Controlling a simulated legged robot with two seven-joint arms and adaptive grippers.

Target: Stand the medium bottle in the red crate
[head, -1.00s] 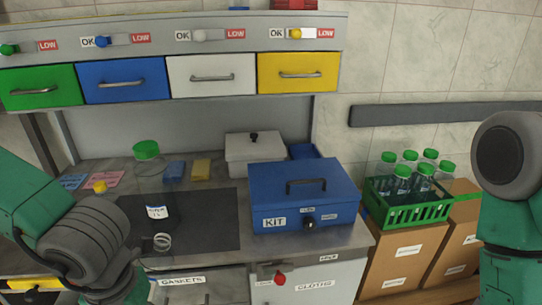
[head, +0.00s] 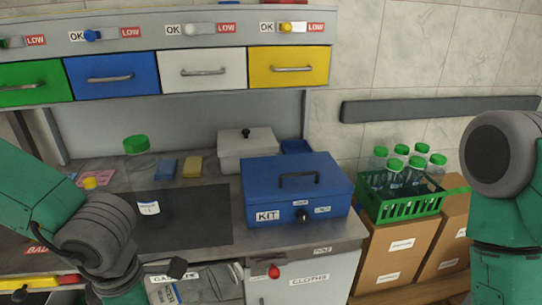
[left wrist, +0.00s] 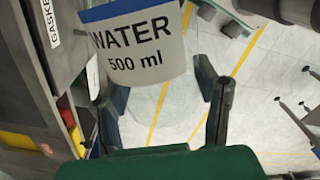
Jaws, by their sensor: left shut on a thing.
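My left gripper (head: 165,270) is at the front edge of the worktop, low in the head view. In the left wrist view (left wrist: 165,105) its fingers stand either side of a clear bottle (left wrist: 135,40) labelled "WATER 500 ml", and it is shut on it. In the head view this bottle (head: 205,284) is see-through and looks tilted, in front of the drawers; its outline is hard to make out. No red crate can be made out for certain. My right arm is at the right, its gripper out of view.
A green-capped clear bottle (head: 136,145) stands by the dark mat (head: 205,215). A blue KIT box (head: 295,190) stands on the worktop's right. A green crate (head: 402,207) of several green-capped bottles sits on cardboard boxes (head: 392,255). A red knob (head: 274,271) sticks out in front.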

